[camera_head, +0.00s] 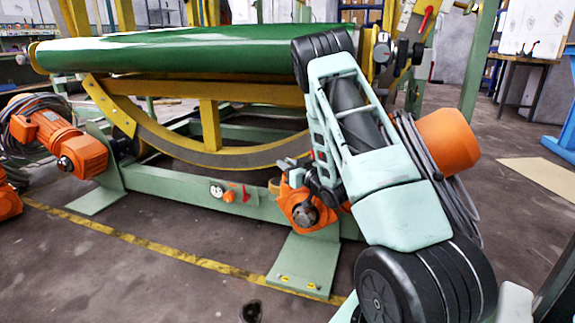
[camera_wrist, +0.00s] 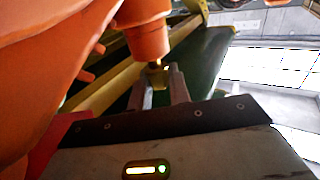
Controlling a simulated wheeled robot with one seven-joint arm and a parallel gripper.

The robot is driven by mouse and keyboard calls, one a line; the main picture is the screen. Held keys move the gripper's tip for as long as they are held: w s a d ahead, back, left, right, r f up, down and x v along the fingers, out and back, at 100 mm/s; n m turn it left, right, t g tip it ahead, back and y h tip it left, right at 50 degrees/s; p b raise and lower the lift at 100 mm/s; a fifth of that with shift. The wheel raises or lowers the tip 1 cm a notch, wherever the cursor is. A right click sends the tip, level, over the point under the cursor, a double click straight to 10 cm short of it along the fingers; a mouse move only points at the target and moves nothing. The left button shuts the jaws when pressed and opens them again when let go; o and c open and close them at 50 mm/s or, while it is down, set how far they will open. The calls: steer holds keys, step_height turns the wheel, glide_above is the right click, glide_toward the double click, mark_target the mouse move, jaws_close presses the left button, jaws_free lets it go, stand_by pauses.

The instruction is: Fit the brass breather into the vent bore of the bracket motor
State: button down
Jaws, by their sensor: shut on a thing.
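In the wrist view my gripper (camera_wrist: 160,78) is shut on a small brass breather (camera_wrist: 155,66), which shows as a bright bit between the grey fingertips. The tip of the breather is right by the end of an orange cylindrical part (camera_wrist: 146,38). I cannot tell whether it touches or enters a bore there. A large orange body (camera_wrist: 45,65) fills the left of that view. In the head view the orange bracket motor (camera_head: 301,210) sits on the green frame, partly behind my arm.
A green roller (camera_head: 190,50) on a yellow curved frame (camera_head: 185,150) stands above and behind the motor. Another orange motor (camera_head: 60,140) with coiled cable is at the left. A green foot plate (camera_head: 303,265) lies on the floor below. The floor at front left is mostly clear.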

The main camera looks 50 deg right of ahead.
steer(key=shift+f, duration=0.25)
steer(key=c, duration=1.2)
jaws_free()
steer(key=s+a+p, duration=0.3)
steer(key=s+p, duration=0.2)
steer(key=s, duration=1.2)
steer(key=shift+p, duration=0.4)
steer(key=shift+s, duration=0.1)
